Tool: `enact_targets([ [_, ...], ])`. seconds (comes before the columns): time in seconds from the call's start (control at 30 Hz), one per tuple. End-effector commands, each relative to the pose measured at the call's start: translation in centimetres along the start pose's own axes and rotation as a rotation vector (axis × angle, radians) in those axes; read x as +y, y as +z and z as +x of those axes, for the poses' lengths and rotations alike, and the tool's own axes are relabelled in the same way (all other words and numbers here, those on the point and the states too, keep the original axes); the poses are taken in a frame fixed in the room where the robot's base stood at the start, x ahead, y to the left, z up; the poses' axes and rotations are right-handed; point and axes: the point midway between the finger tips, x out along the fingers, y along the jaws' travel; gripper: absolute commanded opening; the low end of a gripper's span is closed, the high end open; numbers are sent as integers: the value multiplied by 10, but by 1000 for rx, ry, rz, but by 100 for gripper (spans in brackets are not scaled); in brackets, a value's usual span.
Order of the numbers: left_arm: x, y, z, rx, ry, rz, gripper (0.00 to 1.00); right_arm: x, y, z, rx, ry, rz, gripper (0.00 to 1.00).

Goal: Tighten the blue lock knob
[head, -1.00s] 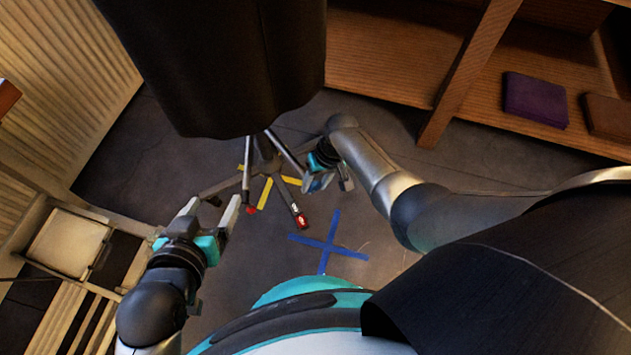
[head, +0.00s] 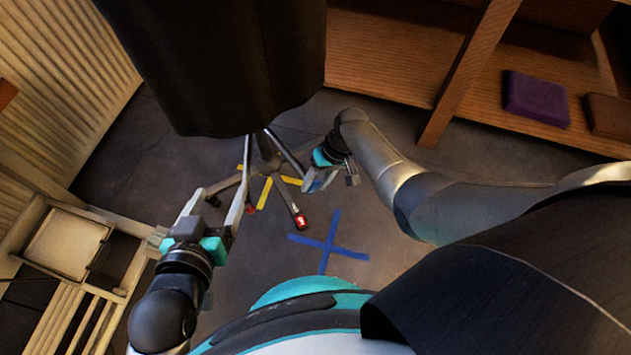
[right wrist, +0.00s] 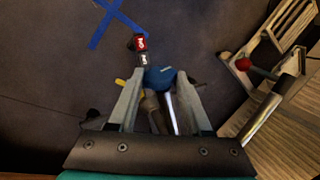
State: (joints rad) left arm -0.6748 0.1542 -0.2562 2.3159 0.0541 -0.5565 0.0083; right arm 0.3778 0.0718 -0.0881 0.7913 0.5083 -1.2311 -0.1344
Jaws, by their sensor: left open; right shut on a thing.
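The blue lock knob (right wrist: 160,77) shows in the right wrist view between the fingertips of my right gripper (right wrist: 157,88), which is shut on it. The knob sits beside the metal tube of a stand. In the head view my right gripper (head: 331,181) is at the right of the stand's legs (head: 288,150), and the knob is small and mostly hidden there. My left gripper (head: 213,208) is open to the left of the legs, its fingers pointing up the picture, with nothing seen held between them.
A large black cloth (head: 215,60) hangs over the stand. One leg ends in a red foot (head: 300,221). Blue tape (head: 328,243) forms a cross on the floor. A wooden shelf (head: 420,65) is at the upper right, a pale slatted chair (head: 65,245) at the left.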

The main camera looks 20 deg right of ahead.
Motion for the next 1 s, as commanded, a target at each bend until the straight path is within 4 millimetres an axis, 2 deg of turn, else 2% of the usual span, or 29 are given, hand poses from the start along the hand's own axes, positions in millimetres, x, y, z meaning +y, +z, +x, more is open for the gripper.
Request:
enact_targets([
  [0.23,0,0,0,0,0,0,78,2,1,0,0,5,-2,0],
  [0.27,0,0,0,0,0,0,78,2,1,0,0,5,-2,52],
  [0.5,0,0,0,-1,0,0,78,1,0,0,0,3,-1,78],
  [0.87,-1,1,-1,-17,-2,1,78,0,0,-2,1,2,-1,78],
  [1.0,-7,2,-3,-72,-20,9,78,0,0,-7,1,1,0,78],
])
